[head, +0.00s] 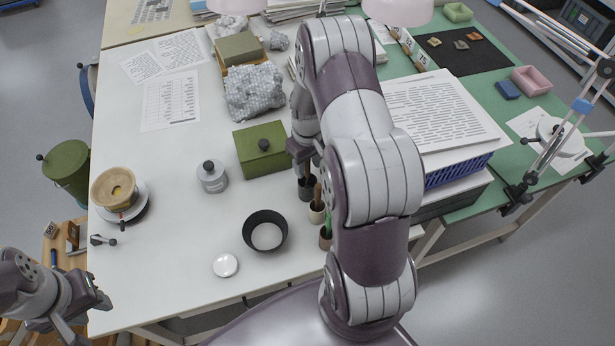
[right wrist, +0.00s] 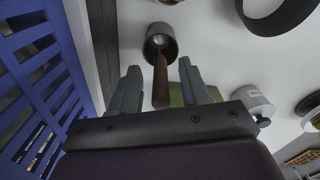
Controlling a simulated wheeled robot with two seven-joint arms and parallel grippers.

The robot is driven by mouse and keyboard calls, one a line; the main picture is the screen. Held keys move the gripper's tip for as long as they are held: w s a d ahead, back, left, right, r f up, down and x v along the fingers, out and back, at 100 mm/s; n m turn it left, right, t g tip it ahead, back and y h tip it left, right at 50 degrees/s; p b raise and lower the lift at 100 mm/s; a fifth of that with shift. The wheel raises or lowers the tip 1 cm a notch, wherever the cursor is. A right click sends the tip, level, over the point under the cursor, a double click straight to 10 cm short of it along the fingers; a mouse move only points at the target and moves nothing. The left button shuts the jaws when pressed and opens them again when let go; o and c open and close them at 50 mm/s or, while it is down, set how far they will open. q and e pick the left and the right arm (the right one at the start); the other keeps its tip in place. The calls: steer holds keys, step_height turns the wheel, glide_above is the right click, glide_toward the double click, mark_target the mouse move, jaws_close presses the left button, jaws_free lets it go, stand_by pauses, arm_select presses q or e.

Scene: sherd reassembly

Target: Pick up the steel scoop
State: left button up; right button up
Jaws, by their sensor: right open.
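A brown wooden handle (right wrist: 160,82) stands up out of a dark grey cup (right wrist: 157,42) in the right wrist view. I take it for the steel scoop's handle; its metal end is hidden in the cup. In the head view the cup (head: 305,188) stands just right of the green box, and the handle is mostly hidden by my arm. My right gripper (right wrist: 157,85) is open, its two fingers on either side of the handle, with no clear contact. In the head view the right gripper (head: 304,160) is above the cup. My left gripper (head: 88,315) looks open and empty at the lower left.
Two more tool pots (head: 317,213) stand close in front of the cup. A green lidded box (head: 261,150), grey jar (head: 212,177) and black bowl (head: 265,231) stand to the left. A blue crate (head: 458,170) is on the right. The front left of the table is fairly clear.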

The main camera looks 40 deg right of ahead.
jaws_close()
step_height(320, 180, up, 10)
steer(key=shift+b, duration=0.45)
